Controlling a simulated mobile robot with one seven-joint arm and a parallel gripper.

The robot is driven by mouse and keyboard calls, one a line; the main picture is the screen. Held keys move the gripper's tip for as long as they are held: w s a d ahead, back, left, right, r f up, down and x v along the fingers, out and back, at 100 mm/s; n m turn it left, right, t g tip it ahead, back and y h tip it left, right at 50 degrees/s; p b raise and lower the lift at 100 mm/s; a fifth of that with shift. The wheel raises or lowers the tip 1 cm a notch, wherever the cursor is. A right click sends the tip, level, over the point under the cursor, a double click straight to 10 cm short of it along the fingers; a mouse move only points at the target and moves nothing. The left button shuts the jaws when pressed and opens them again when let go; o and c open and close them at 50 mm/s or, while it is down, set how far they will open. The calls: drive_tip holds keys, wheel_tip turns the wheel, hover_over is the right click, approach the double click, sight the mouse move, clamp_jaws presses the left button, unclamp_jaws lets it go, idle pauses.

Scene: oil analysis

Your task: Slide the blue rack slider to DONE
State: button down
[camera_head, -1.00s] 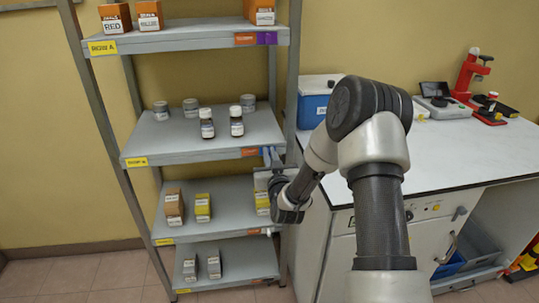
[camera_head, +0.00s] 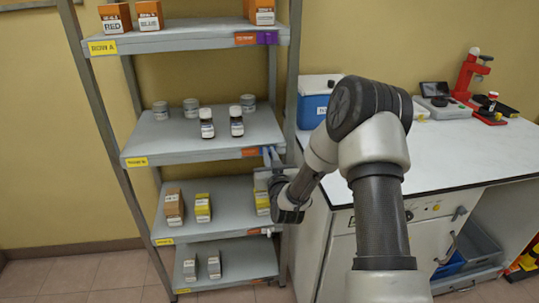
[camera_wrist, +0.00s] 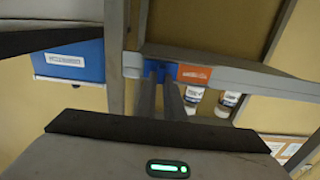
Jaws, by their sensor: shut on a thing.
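The blue rack slider (camera_wrist: 158,66) sits on the front rail of a rack shelf, right beside an orange label (camera_wrist: 194,74) in the wrist view. My gripper (camera_wrist: 160,80) is shut on the slider, with its two fingers reaching up to it. The fingers partly cover the slider. In the head view my gripper (camera_head: 271,157) is at the right end of the middle shelf's front edge, next to the orange label there. The label's writing is too small to read.
The grey rack (camera_head: 150,152) holds bottles, jars and boxes on several shelves. Its right upright (camera_head: 293,70) stands close to my gripper. A white workbench (camera_head: 440,150) with a blue cooler box (camera_head: 313,108) stands at the right.

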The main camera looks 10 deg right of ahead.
sight(248, 148)
drive_tip(key=a+b, duration=0.3)
drive_tip(key=a, duration=0.3)
drive_tip(key=shift+a+r, duration=0.1)
drive_tip(key=c, duration=1.8)
unclamp_jaws()
drive_tip(key=shift+a, duration=0.1)
drive_tip(key=shift+c, duration=0.2)
drive_tip(key=s, duration=1.7)
drive_tip(key=shift+s, duration=0.25)
